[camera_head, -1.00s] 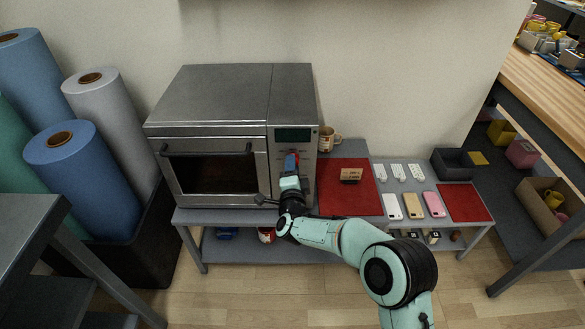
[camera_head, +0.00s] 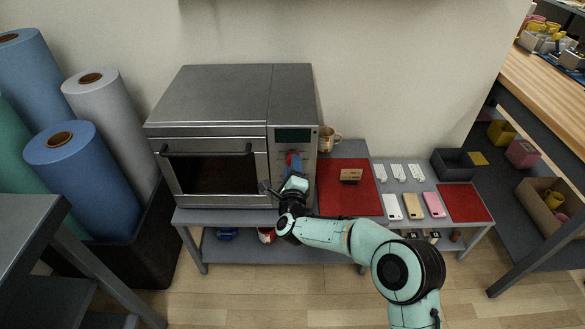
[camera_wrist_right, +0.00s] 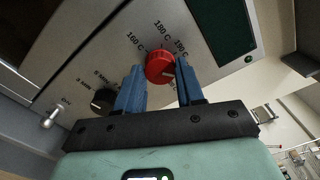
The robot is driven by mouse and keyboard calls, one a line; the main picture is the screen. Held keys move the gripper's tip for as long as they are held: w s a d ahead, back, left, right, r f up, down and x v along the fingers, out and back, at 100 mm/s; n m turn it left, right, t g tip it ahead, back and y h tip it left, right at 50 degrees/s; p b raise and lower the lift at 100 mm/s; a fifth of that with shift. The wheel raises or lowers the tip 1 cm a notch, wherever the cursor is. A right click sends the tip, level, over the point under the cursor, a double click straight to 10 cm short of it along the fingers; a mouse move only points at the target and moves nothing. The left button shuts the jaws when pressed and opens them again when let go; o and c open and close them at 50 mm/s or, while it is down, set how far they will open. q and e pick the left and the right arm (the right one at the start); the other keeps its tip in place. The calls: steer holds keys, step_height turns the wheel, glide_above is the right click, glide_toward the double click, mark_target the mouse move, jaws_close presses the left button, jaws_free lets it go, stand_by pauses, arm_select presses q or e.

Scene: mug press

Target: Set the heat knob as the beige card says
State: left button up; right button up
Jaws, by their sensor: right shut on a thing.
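The red heat knob (camera_wrist_right: 160,67) is on the oven's front panel, with labels such as 160 C and 180 C printed around it. My right gripper (camera_wrist_right: 160,80) has its blue fingers on either side of the knob and is shut on it. The knob also shows in the head view (camera_head: 291,158), partly hidden by the gripper (camera_head: 294,168). Which label its pointer meets is unclear. A small beige card (camera_head: 350,175) stands on the red mat (camera_head: 342,201); its writing is too small to read. My left gripper is out of view.
A black knob (camera_wrist_right: 103,100) sits beside the red one on the panel. The oven (camera_head: 215,100) has a dark display (camera_head: 293,135). A mug (camera_head: 328,138) stands behind the mat. White, tan and pink slabs (camera_head: 434,205) lie to the right. Fabric rolls (camera_head: 75,175) stand at left.

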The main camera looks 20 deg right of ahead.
stand_by(0.5)
steer(key=o, duration=1)
steer(key=shift+o, duration=0.2)
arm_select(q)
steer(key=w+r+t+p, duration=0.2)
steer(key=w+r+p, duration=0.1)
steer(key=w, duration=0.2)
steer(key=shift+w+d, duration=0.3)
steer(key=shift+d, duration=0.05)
arm_select(e)
steer(key=v, duration=1.3)
steer(key=shift+s, duration=0.2)
